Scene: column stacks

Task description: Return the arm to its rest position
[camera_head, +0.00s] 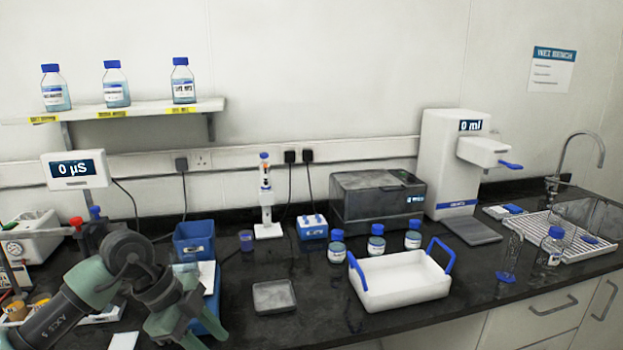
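My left arm (75,305) comes in from the lower left and bends at a dark round joint. Its gripper (180,325) hangs low over the front left of the bench, in front of the blue trays. The fingertips are at the bottom of the picture and blend with the wrist, so I cannot tell whether they are open or shut. I see no object clearly held in it. My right arm and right gripper are not in view.
Small bottles stand behind the white tray. Bare counter lies between.

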